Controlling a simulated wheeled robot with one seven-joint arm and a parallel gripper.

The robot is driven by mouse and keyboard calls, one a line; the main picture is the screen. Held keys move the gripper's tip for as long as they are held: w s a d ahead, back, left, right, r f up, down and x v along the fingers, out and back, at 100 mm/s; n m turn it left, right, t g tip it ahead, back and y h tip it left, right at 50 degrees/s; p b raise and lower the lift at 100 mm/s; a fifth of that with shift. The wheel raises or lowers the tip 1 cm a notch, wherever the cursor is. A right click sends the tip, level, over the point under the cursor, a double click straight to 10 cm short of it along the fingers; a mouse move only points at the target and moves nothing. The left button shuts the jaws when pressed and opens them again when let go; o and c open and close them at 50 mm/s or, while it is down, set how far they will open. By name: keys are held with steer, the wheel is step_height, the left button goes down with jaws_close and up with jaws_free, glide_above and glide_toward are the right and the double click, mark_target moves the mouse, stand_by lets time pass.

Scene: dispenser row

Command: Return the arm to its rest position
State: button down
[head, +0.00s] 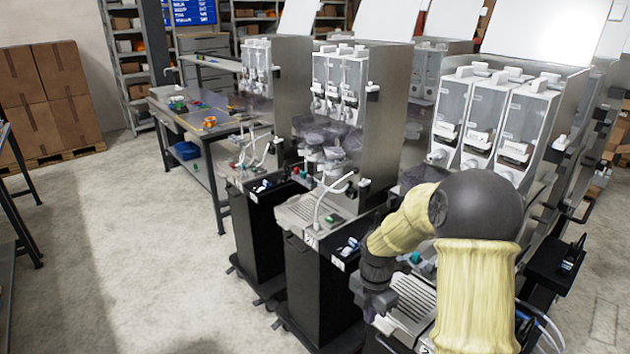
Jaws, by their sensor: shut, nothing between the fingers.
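My arm (475,290) rises from the lower right in cream-coloured sleeves. It bends at a dark round elbow joint (480,208) and reaches down to the left. My gripper (374,306) is dark and small in this view, pointing down beside the front edge of the nearest dispenser station. It is shut, with nothing seen in it. The arm hides part of that station's tray (412,298), and I cannot tell whether the gripper touches the station.
Dispenser stations with clear hoppers (340,82) stand in a row, the nearest hoppers (490,120) just behind my arm. A workbench (190,112) with small parts stands beyond. Stacked cartons (45,95) are at the far left. The floor (130,240) on the left is clear.

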steer(key=s+a+r+m+t, duration=0.1)
steer(key=s+r+m, duration=0.3)
steer(key=s+m, duration=0.4)
steer(key=s+a+r+m+t, duration=0.1)
steer(key=s+r+m, duration=0.2)
steer(key=s+m, duration=0.5)
steer(key=m, duration=0.8)
steer(key=shift+r+m+t, duration=0.3)
steer(key=shift+r+m, duration=0.05)
steer(key=shift+m, duration=0.05)
steer(key=shift+w, duration=0.1)
